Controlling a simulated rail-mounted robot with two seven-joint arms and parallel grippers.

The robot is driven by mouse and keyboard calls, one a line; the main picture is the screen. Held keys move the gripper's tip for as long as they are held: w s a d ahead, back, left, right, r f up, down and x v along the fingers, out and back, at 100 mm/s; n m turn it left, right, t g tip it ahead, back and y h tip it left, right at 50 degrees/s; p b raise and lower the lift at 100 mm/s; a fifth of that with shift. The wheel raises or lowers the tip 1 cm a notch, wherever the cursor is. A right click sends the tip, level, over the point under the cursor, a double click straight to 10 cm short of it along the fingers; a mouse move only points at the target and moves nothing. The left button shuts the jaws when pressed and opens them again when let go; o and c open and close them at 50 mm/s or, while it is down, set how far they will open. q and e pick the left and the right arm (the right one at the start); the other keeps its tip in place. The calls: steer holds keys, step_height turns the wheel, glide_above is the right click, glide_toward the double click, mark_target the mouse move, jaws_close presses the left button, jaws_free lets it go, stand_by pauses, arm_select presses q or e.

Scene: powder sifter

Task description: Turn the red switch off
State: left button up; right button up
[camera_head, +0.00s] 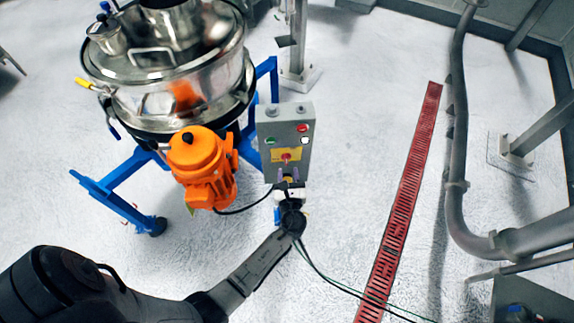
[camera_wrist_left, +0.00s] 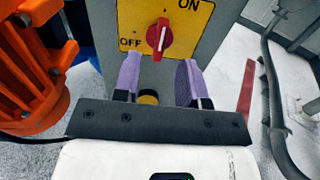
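The red switch (camera_wrist_left: 159,38) sits on a yellow plate (camera_wrist_left: 190,22) marked ON at upper right and OFF at left. Its handle stands roughly upright in the left wrist view; I cannot tell which mark it points to. In the head view the red switch (camera_head: 286,157) is low on the front of a grey control box (camera_head: 270,134). My left gripper (camera_head: 288,174) is just below and in front of the switch. In the left wrist view its purple fingers (camera_wrist_left: 158,62) are open and apart, with nothing between them. My right gripper is not in view.
An orange motor (camera_head: 203,170) stands close left of the box, beside the steel sifter (camera_head: 165,65) on a blue frame (camera_head: 110,190). Other buttons (camera_head: 303,128) are higher on the box. A red floor grate (camera_head: 405,200) and grey pipe (camera_head: 453,130) lie right; floor between is clear.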

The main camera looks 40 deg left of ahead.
mark_target(287, 163)
arm_select(q)
steer(key=shift+b+x, duration=0.3)
steer(key=shift+x, duration=1.7)
jaws_close()
